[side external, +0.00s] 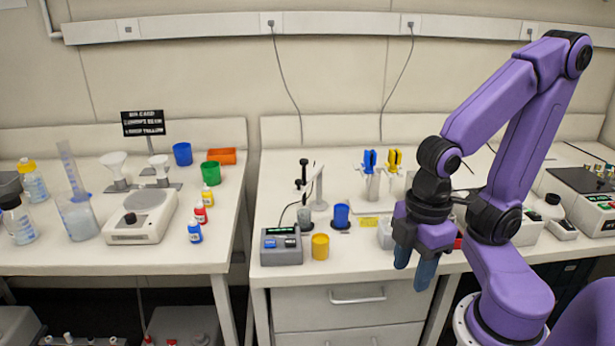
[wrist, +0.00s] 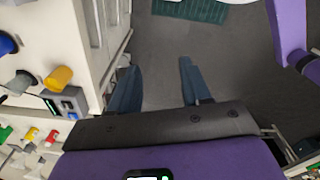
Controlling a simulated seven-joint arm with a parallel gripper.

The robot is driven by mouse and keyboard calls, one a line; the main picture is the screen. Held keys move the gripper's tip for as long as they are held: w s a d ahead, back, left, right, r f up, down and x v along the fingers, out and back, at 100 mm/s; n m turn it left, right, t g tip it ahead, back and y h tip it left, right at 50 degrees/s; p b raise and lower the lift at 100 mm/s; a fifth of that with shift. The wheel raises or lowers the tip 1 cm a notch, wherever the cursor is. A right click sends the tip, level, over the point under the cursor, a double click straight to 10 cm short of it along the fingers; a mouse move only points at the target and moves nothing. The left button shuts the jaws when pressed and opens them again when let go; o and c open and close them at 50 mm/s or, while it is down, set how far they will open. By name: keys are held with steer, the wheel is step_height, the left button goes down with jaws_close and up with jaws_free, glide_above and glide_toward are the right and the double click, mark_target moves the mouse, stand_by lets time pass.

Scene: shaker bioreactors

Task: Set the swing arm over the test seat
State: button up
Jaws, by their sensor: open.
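A white stand (side external: 319,188) with a slim arm carrying a black-tipped probe (side external: 303,174) looks like the swing arm. The probe hangs above a small grey beaker (side external: 305,216), which also shows in the wrist view (wrist: 22,80). Just right, a blue cup (side external: 341,215) stands on a dark round base, possibly the test seat; I cannot tell which spot is the seat. My gripper (side external: 414,263) is open and empty, pointing down at the bench's front edge, right of the stand. In the wrist view my fingers (wrist: 157,85) are apart over bare floor.
A grey control box (side external: 282,246) and a yellow cup (side external: 320,246) stand at the bench front. Blue and yellow clamp-like tools (side external: 382,162) stand in a holder behind. A gap separates the left bench (side external: 100,255), crowded with labware.

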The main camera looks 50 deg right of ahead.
steer(key=shift+w+a, duration=0.1)
steer(key=c, duration=0.5)
steer(key=w+a+r+m, duration=0.1)
steer(key=w, duration=0.2)
steer(key=w+a+r+m, duration=0.1)
steer(key=w, duration=0.3)
steer(key=w+a+r+m, duration=0.1)
steer(key=w+r, duration=0.1)
steer(key=w, duration=0.2)
steer(key=shift+t+y, duration=0.3)
jaws_close()
steer(key=w+d+r+m+t, duration=0.1)
steer(key=w+d+r+m, duration=0.25)
steer(key=w, duration=0.55)
steer(key=w+d+r+m+t, duration=0.1)
steer(key=w+d+r+m, duration=0.1)
steer(key=w+d, duration=0.45)
steer(key=w+d+r+m+t, duration=0.1)
steer(key=w+d+r+m, duration=0.15)
steer(key=w, duration=0.75)
step_height(320, 180, down, 10)
steer(key=shift+s+d, duration=0.25)
steer(key=shift+d, duration=0.1)
